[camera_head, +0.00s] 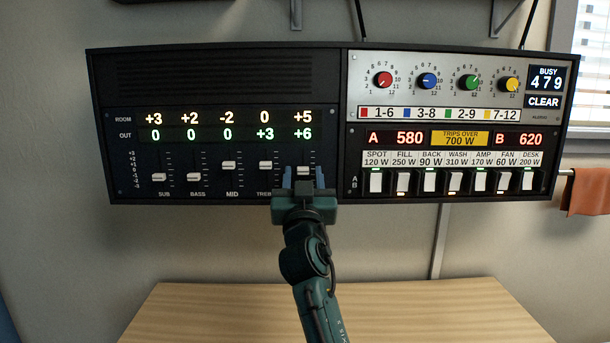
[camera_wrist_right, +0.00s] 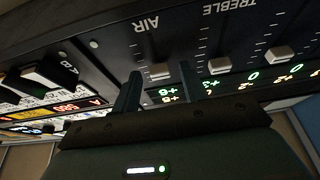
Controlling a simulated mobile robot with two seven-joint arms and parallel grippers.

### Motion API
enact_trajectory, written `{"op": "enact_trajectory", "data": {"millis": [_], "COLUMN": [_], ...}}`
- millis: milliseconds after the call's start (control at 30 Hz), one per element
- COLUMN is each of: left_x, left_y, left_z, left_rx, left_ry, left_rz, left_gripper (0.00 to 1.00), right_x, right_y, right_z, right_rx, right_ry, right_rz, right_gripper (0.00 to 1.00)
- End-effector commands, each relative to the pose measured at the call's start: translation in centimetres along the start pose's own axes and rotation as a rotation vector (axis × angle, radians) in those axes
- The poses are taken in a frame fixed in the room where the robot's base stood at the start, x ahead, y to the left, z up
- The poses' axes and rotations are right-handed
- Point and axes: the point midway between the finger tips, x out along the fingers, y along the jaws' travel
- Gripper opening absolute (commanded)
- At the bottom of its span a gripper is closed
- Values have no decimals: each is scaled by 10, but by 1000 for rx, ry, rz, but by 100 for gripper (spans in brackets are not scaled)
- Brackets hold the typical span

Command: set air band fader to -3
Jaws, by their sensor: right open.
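The air band fader (camera_head: 303,171) is the rightmost white cap in the fader row on the black panel; its label is hidden behind my gripper in the head view. Its column reads ROOM +5 and OUT +6 (camera_head: 303,133). My right gripper (camera_head: 303,176) is open, with one finger on each side of the cap. In the right wrist view the air fader cap (camera_wrist_right: 160,71) sits between the two spread fingers (camera_wrist_right: 160,78), under the upside-down AIR label. I cannot tell whether either finger touches it. My left gripper is not in view.
The treble fader (camera_head: 265,165) is close to the left of my gripper, with mid (camera_head: 229,165), bass (camera_head: 194,177) and sub (camera_head: 159,177) beyond. White rocker switches (camera_head: 376,182) stand to the right, below coloured knobs (camera_head: 382,79). A wooden table (camera_head: 210,310) lies below.

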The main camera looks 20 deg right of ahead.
Motion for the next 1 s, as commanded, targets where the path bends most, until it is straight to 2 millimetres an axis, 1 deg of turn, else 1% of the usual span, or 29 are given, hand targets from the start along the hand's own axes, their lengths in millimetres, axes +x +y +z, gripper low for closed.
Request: {"op": "enact_trajectory", "data": {"millis": [200,233,733,1000], "left_x": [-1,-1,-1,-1], "left_y": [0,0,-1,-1], "left_z": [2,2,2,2], "left_rx": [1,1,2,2], "left_ry": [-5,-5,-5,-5], "left_rz": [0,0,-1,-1], "left_gripper": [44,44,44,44], "right_x": [0,0,0,0], "right_y": [0,0,0,0], "right_z": [0,0,0,0], "right_rx": [0,0,0,0], "right_ry": [0,0,0,0], "right_rz": [0,0,0,0], "right_gripper": [44,42,1,0]}}
